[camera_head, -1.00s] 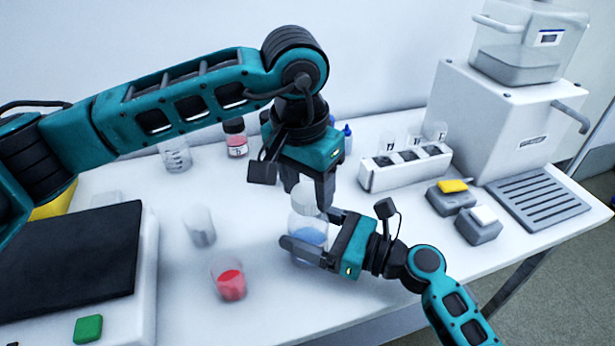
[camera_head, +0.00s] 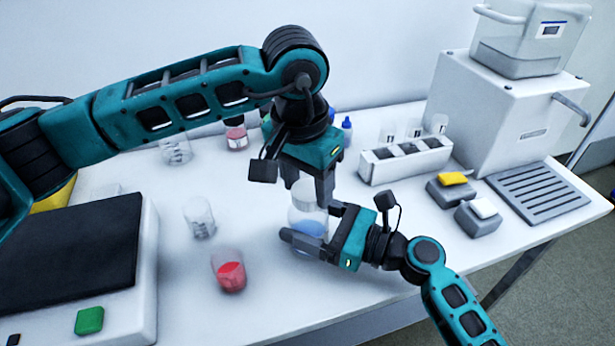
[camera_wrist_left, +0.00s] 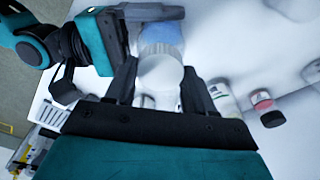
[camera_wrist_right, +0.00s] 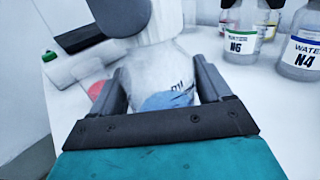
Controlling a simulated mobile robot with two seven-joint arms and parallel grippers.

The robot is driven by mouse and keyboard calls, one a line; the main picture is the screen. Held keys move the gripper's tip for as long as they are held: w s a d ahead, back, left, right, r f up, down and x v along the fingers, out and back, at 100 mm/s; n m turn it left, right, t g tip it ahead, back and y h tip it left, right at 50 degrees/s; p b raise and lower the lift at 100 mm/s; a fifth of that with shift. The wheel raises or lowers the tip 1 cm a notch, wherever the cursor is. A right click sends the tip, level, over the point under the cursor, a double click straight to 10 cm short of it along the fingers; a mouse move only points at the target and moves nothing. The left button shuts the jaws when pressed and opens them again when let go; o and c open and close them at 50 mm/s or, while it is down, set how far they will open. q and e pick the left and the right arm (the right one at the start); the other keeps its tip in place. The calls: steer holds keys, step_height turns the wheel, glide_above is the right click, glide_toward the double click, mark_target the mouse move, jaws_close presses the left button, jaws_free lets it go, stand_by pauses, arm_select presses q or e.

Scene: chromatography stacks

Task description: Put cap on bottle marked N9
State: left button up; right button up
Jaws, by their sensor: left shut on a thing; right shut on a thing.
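A clear bottle (camera_head: 307,224) with blue liquid stands in the middle of the bench. My right gripper (camera_head: 312,230) is shut around its body from the side; the bottle also shows in the right wrist view (camera_wrist_right: 165,75), with part of a dark marking I cannot read. My left gripper (camera_head: 309,190) points down over the bottle, shut on a pale cap (camera_head: 312,193). The cap also shows in the left wrist view (camera_wrist_left: 160,73), in line with the bottle top. I cannot tell whether it is seated, as the fingers hide the neck.
A beaker with red contents (camera_head: 231,276) and an empty beaker (camera_head: 199,218) stand left of the bottle. A white rack (camera_head: 405,163) stands to the right. Bottles marked N6 (camera_wrist_right: 240,42) and N4 (camera_wrist_right: 300,52) show in the right wrist view.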

arm_select(q)
steer(key=shift+f, duration=0.1)
arm_select(e)
jaws_close()
arm_select(q)
steer(key=m, duration=0.3)
steer(key=o, duration=1)
steer(key=shift+r, duration=2.25)
